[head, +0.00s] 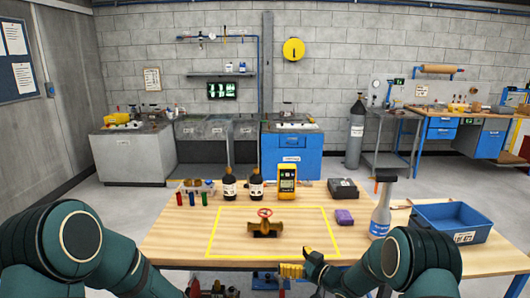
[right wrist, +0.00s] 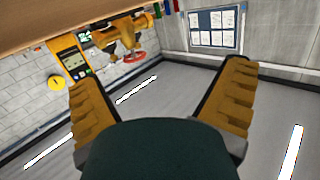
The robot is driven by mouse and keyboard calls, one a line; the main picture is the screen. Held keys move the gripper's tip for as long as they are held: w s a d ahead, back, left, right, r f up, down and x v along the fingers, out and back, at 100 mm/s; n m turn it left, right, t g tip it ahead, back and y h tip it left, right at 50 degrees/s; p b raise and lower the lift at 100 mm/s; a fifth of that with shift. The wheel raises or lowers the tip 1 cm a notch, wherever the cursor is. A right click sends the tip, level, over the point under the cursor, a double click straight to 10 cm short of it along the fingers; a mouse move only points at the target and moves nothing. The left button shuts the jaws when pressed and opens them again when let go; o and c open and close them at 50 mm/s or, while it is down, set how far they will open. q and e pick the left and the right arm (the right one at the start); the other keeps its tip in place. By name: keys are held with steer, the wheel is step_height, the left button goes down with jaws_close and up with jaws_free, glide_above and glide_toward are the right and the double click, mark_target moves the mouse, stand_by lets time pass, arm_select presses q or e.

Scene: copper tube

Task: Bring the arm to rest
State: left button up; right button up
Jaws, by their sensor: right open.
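My right arm (head: 395,265) comes in from the lower right of the head view. Its gripper (head: 300,262) is at the table's front edge, close to the lower right part of the yellow outline. In the right wrist view the two yellow fingers of this gripper (right wrist: 160,78) stand wide apart with nothing between them. My left arm (head: 75,245) shows at the lower left, bent, and its gripper is out of view. A brass valve (head: 265,229) with a red handwheel sits inside the outline, apart from the right gripper; it also shows in the right wrist view (right wrist: 127,38).
Inside the outline, the area beside the valve is bare.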

steer(key=s+d+f+m+g+h, duration=0.1)
steer(key=s+f+m+g+h, duration=0.25)
steer(key=s+f, duration=0.6)
steer(key=s+d+f+m+g+h, duration=0.15)
steer(key=s+f+m+h, duration=0.35)
steer(key=s, duration=0.8)
arm_select(q)
steer(key=s+f+m, duration=0.3)
steer(key=s, duration=0.3)
steer(key=s+d+f+m, duration=0.1)
steer(key=s+f+m, duration=0.2)
steer(key=s, duration=0.4)
steer(key=shift+s+m, duration=0.15)
steer(key=shift+m, duration=0.55)
arm_select(e)
steer(key=s+a+f+g, duration=0.1)
steer(key=s+g, duration=0.4)
steer(key=s, duration=0.9)
steer(key=shift+s+a+m+y, duration=0.2)
steer(key=shift+m+y, duration=0.15)
steer(key=shift+m, duration=0.1)
